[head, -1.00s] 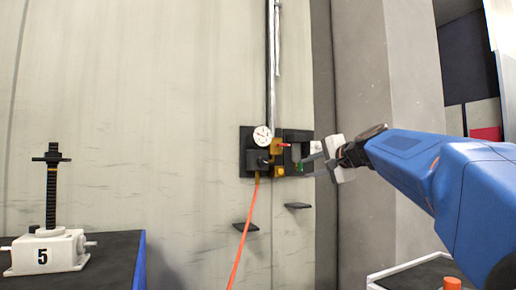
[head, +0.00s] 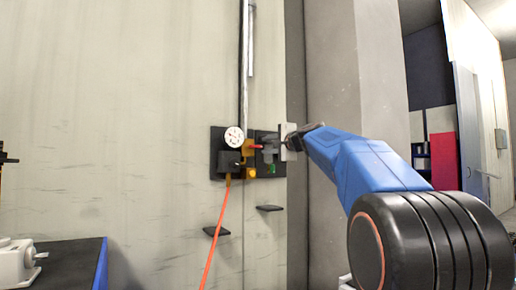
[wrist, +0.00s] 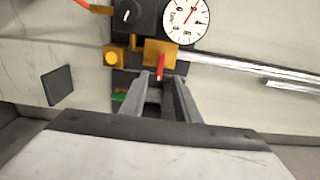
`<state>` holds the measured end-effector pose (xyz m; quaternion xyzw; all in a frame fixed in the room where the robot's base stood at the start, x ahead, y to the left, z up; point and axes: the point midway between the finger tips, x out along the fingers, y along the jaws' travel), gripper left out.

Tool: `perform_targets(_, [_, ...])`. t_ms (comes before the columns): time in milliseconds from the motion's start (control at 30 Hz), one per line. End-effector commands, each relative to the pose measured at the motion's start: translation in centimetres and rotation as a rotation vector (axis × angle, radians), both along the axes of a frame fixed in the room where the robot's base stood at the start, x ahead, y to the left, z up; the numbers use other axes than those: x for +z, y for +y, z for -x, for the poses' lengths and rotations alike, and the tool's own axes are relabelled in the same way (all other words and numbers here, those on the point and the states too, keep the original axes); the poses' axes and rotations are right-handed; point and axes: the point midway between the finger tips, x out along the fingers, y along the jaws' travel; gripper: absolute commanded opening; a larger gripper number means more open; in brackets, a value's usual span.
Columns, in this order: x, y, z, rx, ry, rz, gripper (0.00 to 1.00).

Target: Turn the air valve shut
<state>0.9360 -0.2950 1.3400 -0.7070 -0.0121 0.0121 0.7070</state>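The air valve has a brass body (wrist: 160,50) and a red handle (wrist: 160,67) in the wrist view. The red handle also shows in the head view (head: 256,147), pointing right from the body, roughly level. My gripper (wrist: 160,82) is open, its two grey fingers on either side of the handle's line. The handle's free end lies at or just beyond the gap between the fingertips; I cannot tell whether they touch it. In the head view my gripper (head: 269,147) is right of the handle, in front of the black panel (head: 217,166).
A white gauge (head: 233,137) and a black regulator knob (wrist: 127,15) sit beside the valve. An orange hose (head: 215,235) hangs below. Two small dark ledges (head: 216,231) (head: 269,208) stick out lower on the wall. A metal pipe (head: 245,60) runs up. A dark bench (head: 75,262) stands at left.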

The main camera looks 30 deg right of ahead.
Motion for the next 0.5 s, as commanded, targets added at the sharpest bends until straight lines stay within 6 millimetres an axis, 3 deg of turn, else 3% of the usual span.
perform_targets(200, [-0.1, 0.1, -3.9, 0.001, 0.001, 0.000, 0.29])
perform_targets(500, [-0.1, 0.2, -7.0, 0.000, 0.001, 0.000, 0.29])
